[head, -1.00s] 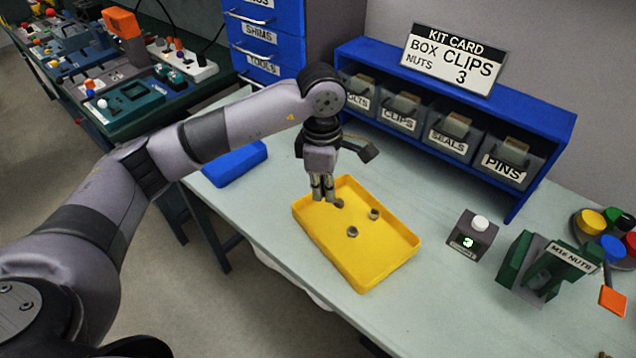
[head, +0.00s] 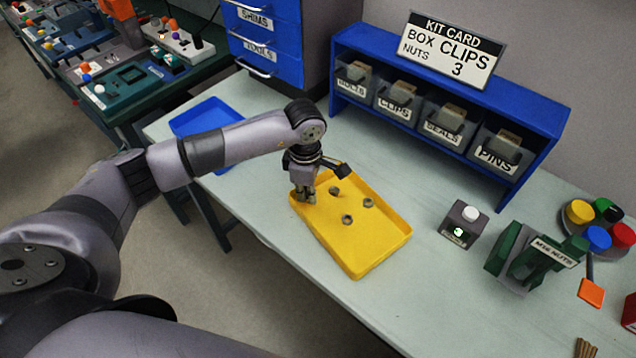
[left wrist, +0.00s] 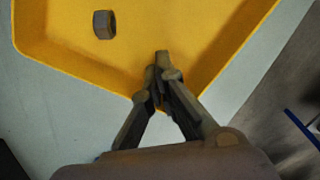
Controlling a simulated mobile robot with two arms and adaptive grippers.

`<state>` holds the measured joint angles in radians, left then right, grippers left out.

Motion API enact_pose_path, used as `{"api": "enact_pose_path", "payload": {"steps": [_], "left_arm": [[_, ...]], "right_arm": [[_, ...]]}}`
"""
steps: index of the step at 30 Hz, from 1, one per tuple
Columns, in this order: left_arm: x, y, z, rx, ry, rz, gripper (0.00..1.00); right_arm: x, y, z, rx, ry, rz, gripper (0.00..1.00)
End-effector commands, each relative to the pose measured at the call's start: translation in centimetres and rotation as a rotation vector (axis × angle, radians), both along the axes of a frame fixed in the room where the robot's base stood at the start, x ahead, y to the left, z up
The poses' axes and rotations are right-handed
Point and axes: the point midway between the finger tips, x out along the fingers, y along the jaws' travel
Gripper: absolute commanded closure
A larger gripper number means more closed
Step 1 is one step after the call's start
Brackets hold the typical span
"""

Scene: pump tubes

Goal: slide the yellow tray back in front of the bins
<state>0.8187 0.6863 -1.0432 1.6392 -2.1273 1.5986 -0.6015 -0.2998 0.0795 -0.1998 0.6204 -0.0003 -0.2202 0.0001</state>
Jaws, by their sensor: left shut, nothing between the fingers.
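The yellow tray (head: 372,258) lies on the bench in front of the bin rack, slightly turned, with bare bench between them. Three grey nuts lie in it, one of them near the middle (head: 347,219). My left gripper (head: 304,198) is shut and empty, pointing down at the tray's left end. In the left wrist view its fingertips (left wrist: 162,68) overlap a corner of the tray (left wrist: 190,25), with one nut (left wrist: 104,24) beyond. I cannot tell whether they touch the tray. My right gripper is not in view.
The blue rack (head: 533,117) holds the labelled bins, such as PINS (head: 497,157), with a kit card (head: 452,50) on top. A counter box (head: 460,225) and green nut dispenser (head: 530,255) stand right of the tray. A blue tray (head: 185,122) lies at the left.

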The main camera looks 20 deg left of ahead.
Motion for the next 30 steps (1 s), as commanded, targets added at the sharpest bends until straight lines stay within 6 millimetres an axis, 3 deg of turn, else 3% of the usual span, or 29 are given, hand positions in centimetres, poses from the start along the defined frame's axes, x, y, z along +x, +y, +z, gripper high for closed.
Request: {"api": "enact_pose_path", "payload": {"steps": [4, 15, 24, 30], "left_arm": [[-0.2, 0.9, 0.1, 0.0, 0.001, 0.001, 1.0], [-0.2, 1.2, -0.1, 0.0, 0.0, 0.001, 1.0], [-0.9, 5.2, -0.4, 0.004, 0.001, 0.002, 1.0], [-1.1, 5.7, 0.0, 0.002, 0.001, -0.001, 1.0]], "right_arm": [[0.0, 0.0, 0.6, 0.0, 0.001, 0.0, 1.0], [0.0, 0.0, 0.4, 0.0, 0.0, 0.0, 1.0], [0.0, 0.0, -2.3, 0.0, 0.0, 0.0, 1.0], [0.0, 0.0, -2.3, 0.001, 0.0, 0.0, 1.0]]}}
